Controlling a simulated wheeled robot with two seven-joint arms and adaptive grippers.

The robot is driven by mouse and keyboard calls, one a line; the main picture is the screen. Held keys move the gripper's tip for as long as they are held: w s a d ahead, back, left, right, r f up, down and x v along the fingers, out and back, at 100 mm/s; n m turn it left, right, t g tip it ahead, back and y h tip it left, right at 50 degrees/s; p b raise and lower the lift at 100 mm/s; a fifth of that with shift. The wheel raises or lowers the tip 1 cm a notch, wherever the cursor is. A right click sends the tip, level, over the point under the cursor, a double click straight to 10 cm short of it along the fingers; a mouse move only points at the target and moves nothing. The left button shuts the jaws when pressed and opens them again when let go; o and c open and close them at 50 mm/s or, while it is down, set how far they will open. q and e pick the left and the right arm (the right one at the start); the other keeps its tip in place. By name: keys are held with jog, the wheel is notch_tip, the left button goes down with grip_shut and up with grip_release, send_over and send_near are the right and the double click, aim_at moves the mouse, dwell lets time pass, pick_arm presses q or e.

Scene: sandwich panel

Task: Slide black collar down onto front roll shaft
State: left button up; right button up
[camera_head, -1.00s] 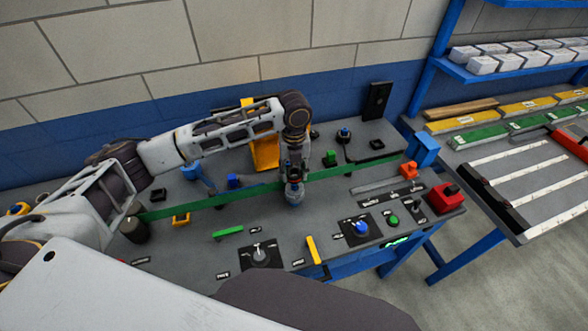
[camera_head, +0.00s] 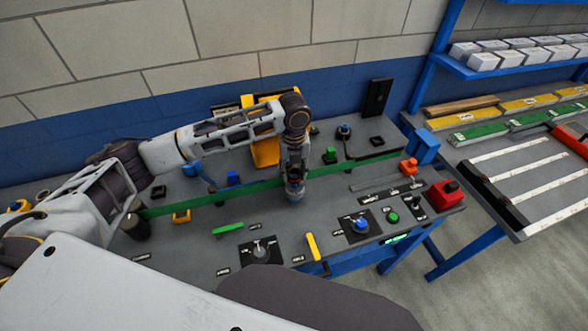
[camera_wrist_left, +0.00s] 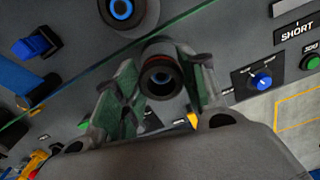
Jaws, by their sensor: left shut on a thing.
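My left gripper (camera_head: 294,190) points down over the middle of the panel, in front of the green strip (camera_head: 245,192). In the left wrist view, its green-padded fingers (camera_wrist_left: 160,88) are shut on the black collar (camera_wrist_left: 160,55), a short dark ring seen nearly end-on. A dim bluish centre shows inside the collar's opening. I cannot tell whether the collar is around the front roll shaft or only in line with it. A round dark part with a blue ring (camera_wrist_left: 122,10) lies beyond the collar, apart from it. My right gripper is not seen.
A yellow bar (camera_head: 312,246), a blue knob (camera_head: 360,225), a green button (camera_head: 392,216) and a red block (camera_head: 446,194) sit on the panel near its front. A yellow part (camera_head: 265,152) stands behind the arm. A side table with rails (camera_head: 520,165) is at right.

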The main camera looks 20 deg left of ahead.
pick_arm(q)
jog(key=shift+f, duration=0.15)
jog(key=shift+f+b, duration=0.3)
jog(key=shift+f, duration=0.8)
jog(key=shift+f, duration=0.15)
jog(key=o, duration=1.1)
